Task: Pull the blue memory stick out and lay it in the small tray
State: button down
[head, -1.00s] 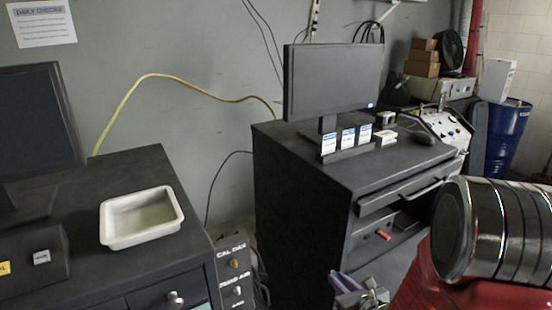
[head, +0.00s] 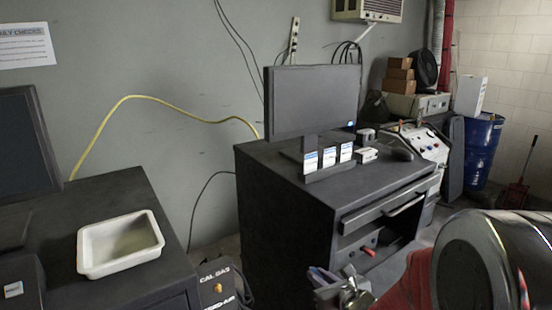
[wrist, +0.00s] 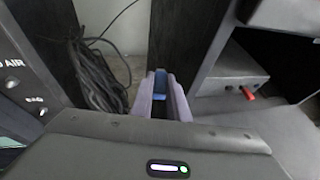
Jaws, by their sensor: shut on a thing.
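My gripper (head: 326,278) is low in the middle of the head view, in front of the right-hand dark cabinet. In the wrist view its two purple-grey fingers (wrist: 160,88) are shut on the blue memory stick (wrist: 160,78), which shows as a small blue piece between the tips. Most of the stick is hidden by the fingers. It is clear of the computer box as far as I can see. The small tray (head: 122,266) is white and shallow. It looks empty and sits on the left dark cabinet, well left of my gripper.
A red stick (wrist: 248,92) stays in the grey computer box (wrist: 228,72) on the right cabinet's shelf; it also shows in the head view (head: 368,251). Monitors stand on both cabinets. Black cables (wrist: 100,80) hang between the cabinets. Cards (head: 328,157) stand on the right top.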

jog(key=f, duration=0.2)
jog(key=s+f, duration=0.1)
jog(key=f, duration=0.2)
jog(key=shift+s+f, duration=0.25)
jog(key=shift+f, duration=0.15)
